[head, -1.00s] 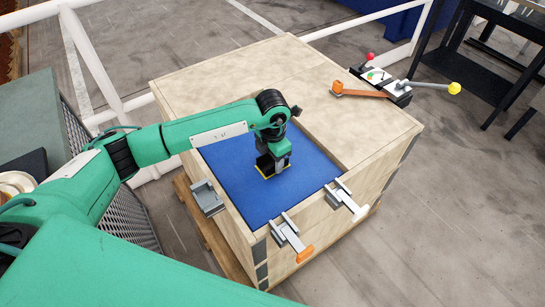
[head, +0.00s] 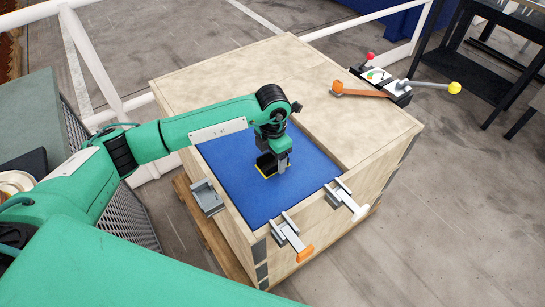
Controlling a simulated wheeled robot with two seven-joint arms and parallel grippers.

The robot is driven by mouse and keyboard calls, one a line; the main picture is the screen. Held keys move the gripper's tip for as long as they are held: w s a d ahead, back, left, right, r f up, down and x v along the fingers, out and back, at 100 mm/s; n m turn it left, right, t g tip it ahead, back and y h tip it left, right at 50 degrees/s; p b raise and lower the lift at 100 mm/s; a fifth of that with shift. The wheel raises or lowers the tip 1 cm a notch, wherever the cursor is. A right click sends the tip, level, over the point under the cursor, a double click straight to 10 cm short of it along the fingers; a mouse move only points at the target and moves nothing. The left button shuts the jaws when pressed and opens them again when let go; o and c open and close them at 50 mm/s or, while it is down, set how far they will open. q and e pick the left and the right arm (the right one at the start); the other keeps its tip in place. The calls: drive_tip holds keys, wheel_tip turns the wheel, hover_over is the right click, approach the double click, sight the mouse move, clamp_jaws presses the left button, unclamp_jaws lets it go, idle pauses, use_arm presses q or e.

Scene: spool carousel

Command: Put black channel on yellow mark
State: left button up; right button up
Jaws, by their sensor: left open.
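The black channel (head: 265,162) stands on the blue mat in the middle of the head view. Thin yellow edges of the yellow mark (head: 263,176) show at its foot, so it appears to sit on the mark; the rest of the mark is hidden. My left gripper (head: 283,163) is open, low over the mat at the right side of the channel. Whether a finger still touches the channel is too small to tell. My right gripper is not in view.
The blue mat (head: 240,190) lies on a wooden crate (head: 225,77). Clamps (head: 289,234) (head: 346,199) and a grey bracket (head: 206,196) line its near edges. A lever panel (head: 385,84) with an orange handle (head: 360,92) sits at the back right. The mat's right side is clear.

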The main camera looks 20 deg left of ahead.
use_arm(q)
wheel_tip(320, 180, up, 11)
drive_tip(key=shift+b, duration=0.45)
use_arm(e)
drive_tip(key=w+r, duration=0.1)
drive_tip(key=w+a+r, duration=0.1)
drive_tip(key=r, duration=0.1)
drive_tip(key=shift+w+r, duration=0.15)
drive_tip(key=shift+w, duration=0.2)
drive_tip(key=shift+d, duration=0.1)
